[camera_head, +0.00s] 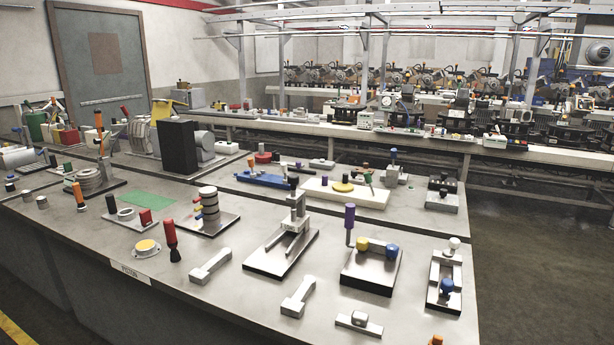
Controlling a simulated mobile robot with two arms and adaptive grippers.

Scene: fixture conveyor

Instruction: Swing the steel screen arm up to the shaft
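I cannot tell for sure which part is the steel screen arm or the shaft. On the near bench, a steel fixture with an upright post (294,205) and two rails stands on a dark-edged plate. To its right is a plate fixture (371,267) with an upright purple-handled lever (350,224) and yellow and blue knobs. Farther right is a steel fixture (445,275) with a white knob on top and a blue knob low down. Two loose steel bars (210,264) (298,297) lie at the front. Neither of my grippers is in view.
The near bench (225,290) is grey and crowded. A red-handled tool (171,240) stands near its front edge, beside a yellow-topped disc (146,248). A black block (178,146) stands at the back left. Open floor (540,250) lies to the right.

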